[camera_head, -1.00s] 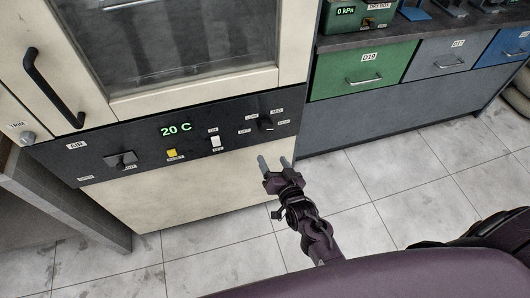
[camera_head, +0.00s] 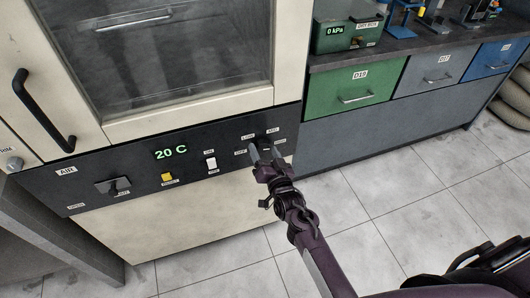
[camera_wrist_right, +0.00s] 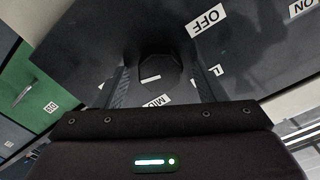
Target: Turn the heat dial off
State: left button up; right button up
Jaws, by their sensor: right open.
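The heat dial (camera_wrist_right: 153,68) is a dark round knob with a white mark on the black control panel (camera_head: 132,172). In the right wrist view it sits between the two fingers of my right gripper (camera_wrist_right: 160,82), which is open around it. Labels near it include OFF (camera_wrist_right: 207,20) and one that seems to read MID (camera_wrist_right: 157,101). In the head view my right gripper (camera_head: 265,152) is at the panel's right end, and its fingers mostly hide the dial. I cannot tell whether the fingers touch it. My left gripper is not in view.
The panel also has a green 20 C display (camera_head: 171,153), a yellow button (camera_head: 167,177), a white switch (camera_head: 210,163) and another dial (camera_head: 118,186). The oven door handle (camera_head: 42,110) is above left. A green drawer (camera_head: 350,92) is at the right.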

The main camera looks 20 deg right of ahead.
jog(key=c, duration=1)
